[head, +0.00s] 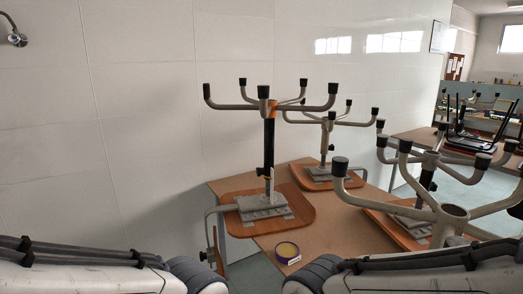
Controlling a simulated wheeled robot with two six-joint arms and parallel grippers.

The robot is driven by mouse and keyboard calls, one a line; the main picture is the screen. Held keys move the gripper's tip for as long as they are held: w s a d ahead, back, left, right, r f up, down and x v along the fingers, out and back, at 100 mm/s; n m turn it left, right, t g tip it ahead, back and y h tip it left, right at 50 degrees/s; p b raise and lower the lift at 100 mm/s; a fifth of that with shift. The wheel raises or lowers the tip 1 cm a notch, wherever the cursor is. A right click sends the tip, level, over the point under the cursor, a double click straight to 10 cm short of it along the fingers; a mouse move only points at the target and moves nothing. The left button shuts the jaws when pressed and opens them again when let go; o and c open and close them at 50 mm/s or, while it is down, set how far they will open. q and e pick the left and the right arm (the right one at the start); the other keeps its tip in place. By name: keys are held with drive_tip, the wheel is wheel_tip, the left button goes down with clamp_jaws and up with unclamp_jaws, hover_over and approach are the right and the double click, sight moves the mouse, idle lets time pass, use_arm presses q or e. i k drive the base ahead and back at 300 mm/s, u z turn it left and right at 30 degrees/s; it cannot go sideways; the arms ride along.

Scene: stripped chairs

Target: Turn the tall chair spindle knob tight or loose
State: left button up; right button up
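A tall chair spindle (269,140), black with an orange-brown strip, stands upright on an upturned chair base plate (262,205) in the middle of the head view. A small dark knob (260,171) sticks out to the left on its lower part. The spindle's top carries a grey star of legs (237,107) with black feet, pointing up. How tight the knob is cannot be seen. My two arms enter along the bottom edge, left and right, well below and nearer than the spindle. Neither gripper's fingers are in view.
The chair lies upturned on a wooden seat (300,205) on a table (345,235). A purple-and-yellow tape roll (287,252) sits at the table's front. Other upturned chairs stand behind (327,135) and close at right (450,212). A white tiled wall (140,120) is behind.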

sight(260, 172)
drive_tip(key=u, duration=0.4)
drive_tip(key=i, duration=0.9)
drive_tip(key=u, duration=0.5)
drive_tip(key=i, duration=1)
drive_tip(key=z, duration=0.05)
